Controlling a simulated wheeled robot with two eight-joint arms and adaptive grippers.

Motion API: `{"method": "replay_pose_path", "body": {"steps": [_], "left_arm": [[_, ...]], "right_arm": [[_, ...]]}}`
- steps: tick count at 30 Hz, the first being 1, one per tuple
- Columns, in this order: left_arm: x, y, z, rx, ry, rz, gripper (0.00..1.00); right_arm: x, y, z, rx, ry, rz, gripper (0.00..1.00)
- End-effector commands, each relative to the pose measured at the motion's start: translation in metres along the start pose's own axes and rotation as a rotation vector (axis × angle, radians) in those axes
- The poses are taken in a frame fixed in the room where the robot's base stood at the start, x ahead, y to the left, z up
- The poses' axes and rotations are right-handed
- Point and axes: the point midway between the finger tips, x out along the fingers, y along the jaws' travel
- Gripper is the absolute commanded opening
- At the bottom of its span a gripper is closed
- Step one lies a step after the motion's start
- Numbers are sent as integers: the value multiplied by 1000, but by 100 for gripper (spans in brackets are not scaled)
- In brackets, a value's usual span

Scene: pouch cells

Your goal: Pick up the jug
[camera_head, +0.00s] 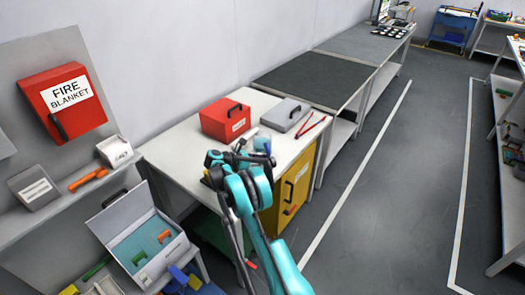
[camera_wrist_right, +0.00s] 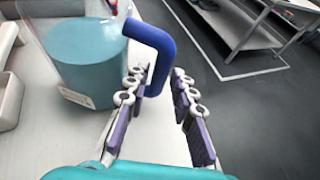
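The jug is a clear vessel with teal contents (camera_wrist_right: 85,62) and a dark blue handle (camera_wrist_right: 158,42). It stands on the white table, at the upper left of the right wrist view. In the head view the jug (camera_head: 262,143) is a small blue shape partly hidden behind my right arm. My right gripper (camera_wrist_right: 164,85) is open, its two fingers apart on either side of the handle's free end. The handle is close to the left finger; I cannot tell whether they touch. My left gripper is not in view.
On the white table (camera_head: 180,152) stand a red box (camera_head: 226,120), a grey case (camera_head: 285,115) and a red-handled tool (camera_head: 311,125). A yellow cabinet (camera_head: 291,187) is below. An open grey case (camera_head: 140,235) stands at lower left.

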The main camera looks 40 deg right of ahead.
Motion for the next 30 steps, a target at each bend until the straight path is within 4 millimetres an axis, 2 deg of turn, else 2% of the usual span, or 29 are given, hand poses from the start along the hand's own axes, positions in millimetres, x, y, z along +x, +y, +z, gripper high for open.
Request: {"method": "replay_pose_path", "body": {"steps": [12, 19, 21, 22, 30], "left_arm": [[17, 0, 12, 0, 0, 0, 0], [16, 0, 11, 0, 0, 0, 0], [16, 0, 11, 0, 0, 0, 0], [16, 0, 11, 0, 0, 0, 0], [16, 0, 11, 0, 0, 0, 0]], "right_arm": [[53, -1, 1, 0, -1, 0, 24], [54, -1, 3, -1, -2, 2, 24], [54, -1, 3, -1, -2, 2, 6], [54, -1, 3, -1, -2, 2, 0], [54, 0, 4, 0, -4, 2, 0]]}}
